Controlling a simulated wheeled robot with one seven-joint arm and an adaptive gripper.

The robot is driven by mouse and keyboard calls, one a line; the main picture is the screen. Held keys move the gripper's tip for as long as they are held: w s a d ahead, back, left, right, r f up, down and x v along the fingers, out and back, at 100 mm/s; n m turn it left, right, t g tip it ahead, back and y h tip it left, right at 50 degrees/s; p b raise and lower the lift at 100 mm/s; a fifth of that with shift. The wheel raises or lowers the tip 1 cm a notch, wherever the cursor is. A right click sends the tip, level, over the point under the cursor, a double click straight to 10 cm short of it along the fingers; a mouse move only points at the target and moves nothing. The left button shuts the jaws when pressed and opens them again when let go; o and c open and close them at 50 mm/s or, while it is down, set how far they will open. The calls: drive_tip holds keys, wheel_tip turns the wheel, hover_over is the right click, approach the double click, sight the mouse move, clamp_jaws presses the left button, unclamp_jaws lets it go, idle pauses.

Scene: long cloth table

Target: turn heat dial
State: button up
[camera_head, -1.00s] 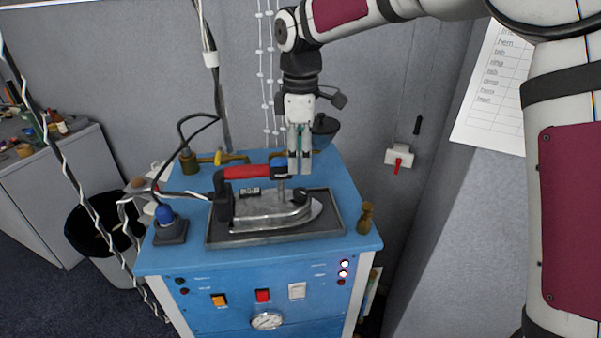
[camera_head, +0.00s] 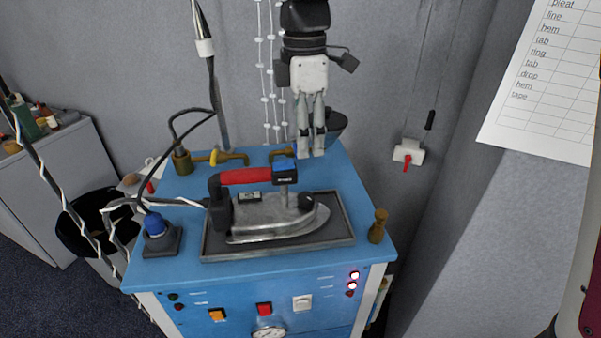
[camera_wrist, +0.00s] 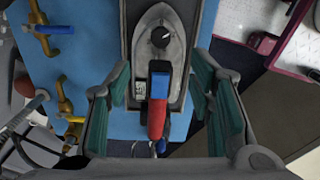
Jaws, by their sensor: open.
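The iron (camera_head: 268,218) lies on a dark tray on the blue station. It has a red handle with a blue and black front end. The black round heat dial (camera_head: 306,201) sits on top of the iron's nose; in the wrist view the dial (camera_wrist: 163,37) shows a small white mark. My gripper (camera_head: 312,153) points down, open and empty, above and beyond the iron near the handle's front end. In the wrist view its teal-padded fingers stand wide apart on either side of the iron, not touching the dial.
A wooden peg (camera_head: 377,227) stands right of the tray (camera_head: 347,228). Brass pipes with a yellow valve (camera_head: 214,157) lie behind left, and a blue-capped fitting (camera_head: 155,227) front left. Grey partition walls enclose the back and right.

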sight(306, 196)
drive_tip(key=shift+n, duration=0.3)
wheel_tip(306, 196, down, 13)
drive_tip(key=shift+s+d+f+p, duration=0.1)
drive_tip(key=shift+s+f+p, duration=0.05)
drive_tip(key=shift+p, duration=1)
drive_tip(key=shift+c, duration=0.6)
